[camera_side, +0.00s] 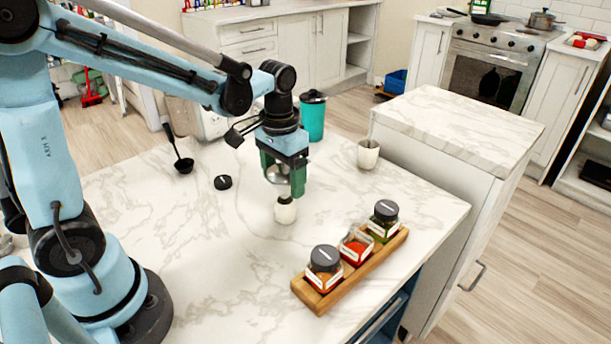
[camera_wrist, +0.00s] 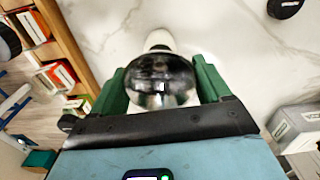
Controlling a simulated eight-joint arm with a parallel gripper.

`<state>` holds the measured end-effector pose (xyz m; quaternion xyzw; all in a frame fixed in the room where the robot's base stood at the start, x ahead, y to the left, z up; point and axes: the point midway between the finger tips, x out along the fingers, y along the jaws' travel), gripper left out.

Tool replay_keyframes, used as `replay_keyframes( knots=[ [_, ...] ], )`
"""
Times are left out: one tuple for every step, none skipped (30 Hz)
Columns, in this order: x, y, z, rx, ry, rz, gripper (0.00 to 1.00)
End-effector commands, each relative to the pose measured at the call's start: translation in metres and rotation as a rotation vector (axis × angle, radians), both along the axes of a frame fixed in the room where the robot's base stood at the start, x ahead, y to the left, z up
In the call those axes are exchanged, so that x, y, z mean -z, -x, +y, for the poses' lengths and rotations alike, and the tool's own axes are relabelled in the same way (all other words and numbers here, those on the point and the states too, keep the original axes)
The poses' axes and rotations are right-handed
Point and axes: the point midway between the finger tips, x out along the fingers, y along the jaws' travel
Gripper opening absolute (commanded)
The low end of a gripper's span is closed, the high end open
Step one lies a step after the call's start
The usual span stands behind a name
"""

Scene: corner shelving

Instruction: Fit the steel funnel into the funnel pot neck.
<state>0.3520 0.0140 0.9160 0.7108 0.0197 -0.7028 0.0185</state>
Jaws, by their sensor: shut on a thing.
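My gripper (camera_side: 284,181) points down over the marble counter, its green fingers shut on the shiny steel funnel (camera_side: 277,174). In the wrist view the funnel (camera_wrist: 161,82) sits between both fingers of my gripper (camera_wrist: 162,88), its round bowl facing the camera. The small white funnel pot (camera_side: 285,212) stands upright on the counter directly below the funnel. In the wrist view only a pale part of the pot (camera_wrist: 159,39) shows beyond the funnel's rim. The funnel's lower end is close to the pot's dark neck; I cannot tell whether it is inside.
A wooden rack (camera_side: 324,300) with three spice jars stands at the front right. A teal tumbler (camera_side: 312,118) and a white cup (camera_side: 368,154) stand behind. A black lid (camera_side: 222,182) and a black ladle (camera_side: 182,163) lie left. The counter (camera_side: 222,255) is clear in front.

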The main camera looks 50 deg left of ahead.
Motion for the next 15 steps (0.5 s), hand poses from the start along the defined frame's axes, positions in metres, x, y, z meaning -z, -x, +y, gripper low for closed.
replay_keyframes(
  knots=[
    [0.001, 0.000, 0.000, 0.000, 0.000, 0.000, 0.28],
    [0.002, 0.000, 0.000, 0.000, 0.000, 0.000, 0.28],
    [0.003, 0.000, 0.000, 0.000, 0.000, 0.000, 0.28],
    [0.004, 0.000, 0.000, 0.000, 0.000, 0.000, 0.28],
    [0.004, 0.000, 0.000, 0.000, 0.000, 0.000, 0.28],
    [0.005, 0.000, 0.000, 0.000, 0.000, 0.000, 0.28],
    [0.006, 0.000, 0.000, 0.000, 0.000, 0.000, 0.28],
    [0.006, 0.000, 0.000, 0.000, 0.000, 0.000, 0.28],
    [0.007, 0.000, 0.000, 0.000, 0.000, 0.000, 0.28],
    [0.008, 0.000, 0.000, 0.000, 0.000, 0.000, 0.28],
    [0.009, 0.000, 0.000, 0.000, 0.000, 0.000, 0.28],
    [0.010, 0.000, 0.000, 0.000, 0.000, 0.000, 0.28],
    [0.010, 0.000, 0.000, 0.000, 0.000, 0.000, 0.28],
    [0.011, 0.000, 0.000, 0.000, 0.000, 0.000, 0.28],
    [0.012, 0.000, 0.000, 0.000, 0.000, 0.000, 0.28]
  ],
)
